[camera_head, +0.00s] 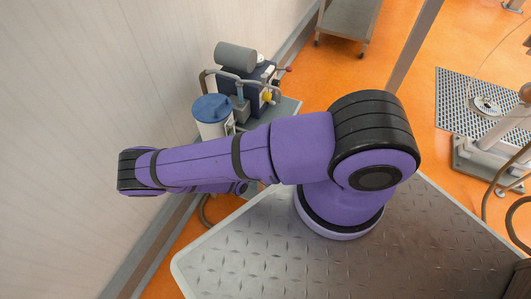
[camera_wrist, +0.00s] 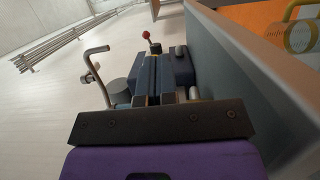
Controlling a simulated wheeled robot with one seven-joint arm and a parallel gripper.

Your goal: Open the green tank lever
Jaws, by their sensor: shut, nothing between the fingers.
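No green lever or green tank can be made out in either view. In the head view, a pump unit (camera_head: 230,79) stands against the wall, with a grey cylinder on top and a white tank (camera_head: 209,128) with a blue lid beside it. A small red knob (camera_head: 288,69) sticks out at its right side. In the wrist view, a lever with a red ball (camera_wrist: 146,35) stands just beyond my gripper (camera_wrist: 151,57). My gripper's dark fingers are together and empty. They look apart from the red ball. In the head view my gripper is hidden behind my arm.
A bent grey pipe (camera_wrist: 96,50) rises left of my fingers in the wrist view. A grey panel (camera_wrist: 230,60) stands close on the right. In the head view, a metal cart (camera_head: 348,17) and a floor grate (camera_head: 478,105) lie farther off on the orange floor.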

